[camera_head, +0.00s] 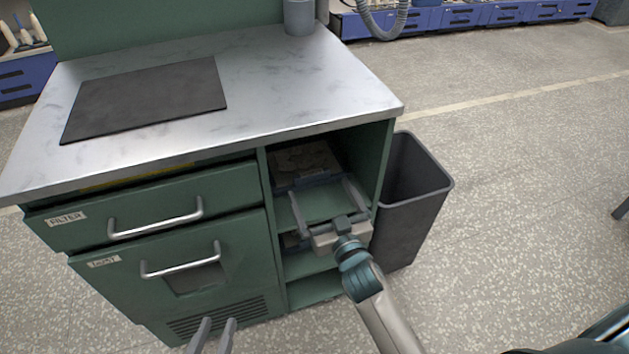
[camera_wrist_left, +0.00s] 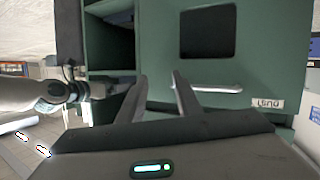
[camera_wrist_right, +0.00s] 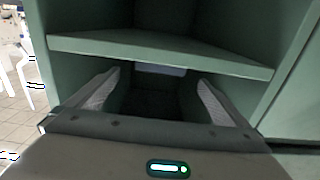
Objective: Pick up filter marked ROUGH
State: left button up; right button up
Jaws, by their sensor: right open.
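No marking reading ROUGH is legible in any view. A brownish flat piece (camera_head: 303,158) lies in the upper shelf bay of the green cabinet (camera_head: 380,165), with a blue-grey edge in front of it. My right gripper (camera_head: 320,187) is open and empty at the mouth of the shelf bays; in the right wrist view its fingers (camera_wrist_right: 159,78) point in below a green shelf board. A small blue-grey object (camera_wrist_right: 160,70) shows deeper between them, mostly hidden. My left gripper (camera_head: 219,321) is open and empty, low before the cabinet; its fingers (camera_wrist_left: 160,75) face the lower front.
A drawer labelled FILTER (camera_head: 230,188) stands slightly open above another labelled front (camera_head: 110,290) with a handle and dark window. A grey bin (camera_head: 425,185) stands close at the cabinet's right.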

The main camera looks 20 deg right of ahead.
aim_at(313, 177)
pick_arm(q)
jog(key=shift+w+d+r+t+h, duration=0.15)
jog(key=shift+r+t, duration=0.1)
jog(key=shift+r, duration=0.25)
jog(key=shift+w+d+r+t+h, duration=0.15)
jog(key=shift+r+t, duration=0.1)
jog(key=shift+r, duration=0.25)
pick_arm(e)
jog(key=shift+w+a, duration=0.1)
jog(key=shift+w, duration=2.6)
pick_arm(q)
jog(key=shift+s, duration=0.1)
pick_arm(e)
jog(key=c, duration=1.3)
